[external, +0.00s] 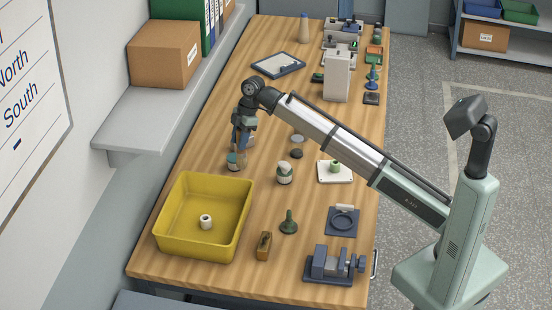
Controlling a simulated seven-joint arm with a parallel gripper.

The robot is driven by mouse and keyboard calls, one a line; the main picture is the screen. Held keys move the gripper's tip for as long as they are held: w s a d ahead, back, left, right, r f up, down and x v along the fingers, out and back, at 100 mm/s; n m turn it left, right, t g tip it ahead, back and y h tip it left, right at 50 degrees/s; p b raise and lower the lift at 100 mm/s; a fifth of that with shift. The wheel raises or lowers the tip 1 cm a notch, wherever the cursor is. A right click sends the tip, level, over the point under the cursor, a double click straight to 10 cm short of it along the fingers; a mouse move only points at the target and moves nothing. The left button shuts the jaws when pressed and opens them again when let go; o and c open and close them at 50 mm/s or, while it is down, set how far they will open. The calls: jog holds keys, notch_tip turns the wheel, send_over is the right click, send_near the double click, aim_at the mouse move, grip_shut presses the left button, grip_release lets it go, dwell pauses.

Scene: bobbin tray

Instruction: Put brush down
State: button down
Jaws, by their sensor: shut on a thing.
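My gripper (241,138) is over the left middle of the wooden table, pointing down. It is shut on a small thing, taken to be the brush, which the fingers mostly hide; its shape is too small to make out. A small jar with a teal band (233,161) stands right below the fingers. I cannot tell whether the held thing touches it.
A yellow tray (180,246) holding a white bobbin (206,221) is at the front left. A pale jar (284,172), a green-handled stamp-like tool (289,223), a wooden block (264,246) and a blue vise (333,263) stand nearby.

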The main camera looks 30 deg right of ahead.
aim_at(240, 162)
jog(key=shift+f, duration=5.05)
jog(key=c, duration=0.7)
grip_release()
jog(key=v, duration=1.2)
jog(key=shift+d, duration=0.1)
